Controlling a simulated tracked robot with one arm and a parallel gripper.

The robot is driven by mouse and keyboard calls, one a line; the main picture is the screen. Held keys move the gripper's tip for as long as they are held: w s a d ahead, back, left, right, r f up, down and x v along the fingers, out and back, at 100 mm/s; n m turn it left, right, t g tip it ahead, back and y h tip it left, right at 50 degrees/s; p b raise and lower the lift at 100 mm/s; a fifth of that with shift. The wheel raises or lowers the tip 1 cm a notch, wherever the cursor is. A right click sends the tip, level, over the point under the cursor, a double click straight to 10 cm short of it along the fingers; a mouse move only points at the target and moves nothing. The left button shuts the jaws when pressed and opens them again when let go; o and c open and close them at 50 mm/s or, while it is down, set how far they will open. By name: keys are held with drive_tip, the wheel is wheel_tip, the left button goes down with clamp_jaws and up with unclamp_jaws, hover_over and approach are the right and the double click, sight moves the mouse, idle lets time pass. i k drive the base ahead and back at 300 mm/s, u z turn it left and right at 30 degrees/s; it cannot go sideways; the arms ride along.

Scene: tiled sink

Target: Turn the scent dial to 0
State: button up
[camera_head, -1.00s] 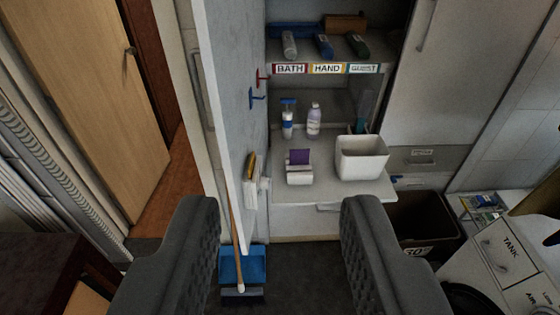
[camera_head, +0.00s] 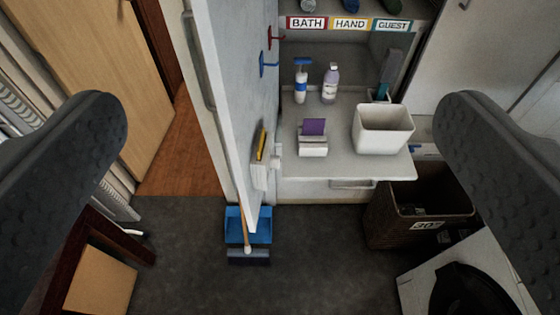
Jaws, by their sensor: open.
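I cannot make out a scent dial or its marks in this view. A small white holder (camera_head: 313,146) with a purple block (camera_head: 314,127) on top stands on the cabinet's pull-out shelf (camera_head: 345,166); I cannot tell whether it carries the dial. A small white box (camera_head: 260,175) with a yellow item in it is on the open door's edge, lower left of the holder. My gripper (camera_head: 278,112) is wide open and empty. Its two dark fingers frame the view on the left and right, apart from everything on the shelf.
A white bin (camera_head: 383,130), a blue-topped pump bottle (camera_head: 301,80) and a lilac bottle (camera_head: 330,83) stand on the shelf. The open cabinet door (camera_head: 232,90) juts forward. A blue dustpan (camera_head: 247,225), wicker basket (camera_head: 420,203) and white washer (camera_head: 455,270) sit below.

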sight(275, 162)
drive_tip(key=u, duration=1.7)
drive_tip(key=k, duration=1.05)
drive_tip(key=z, duration=1.65)
drive_tip(key=i, duration=1.05)
